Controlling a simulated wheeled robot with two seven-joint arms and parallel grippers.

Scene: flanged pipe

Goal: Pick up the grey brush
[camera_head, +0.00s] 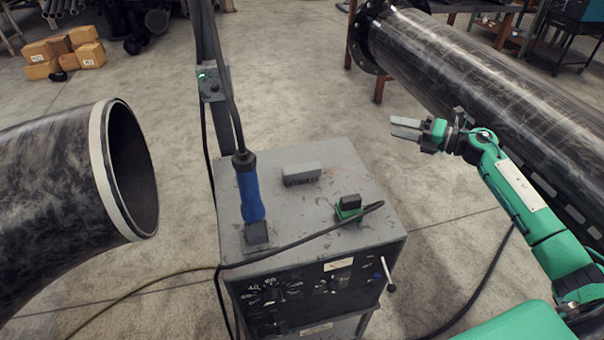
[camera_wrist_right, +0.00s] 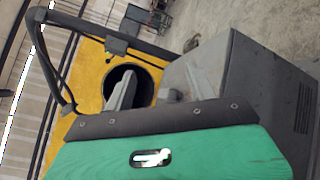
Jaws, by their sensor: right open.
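The grey brush (camera_head: 301,173) lies on top of the grey welding machine (camera_head: 290,215), near its back edge, with dark bristles facing down. My right gripper (camera_head: 393,128) is open and empty, in the air to the right of the machine and apart from the brush. Its fingers point left in the head view. In the right wrist view a pale finger (camera_wrist_right: 121,92) shows, and the grey machine (camera_wrist_right: 250,85) stands at the right. I cannot make out the brush clearly in that view. My left gripper is not in view.
On the machine, a blue-handled tool (camera_head: 250,190) stands left of the brush and a green and black clamp (camera_head: 348,207) with a cable lies to its right. A dark bent pipe (camera_head: 60,190) is at left; a long flanged pipe (camera_head: 480,80) is behind my right arm.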

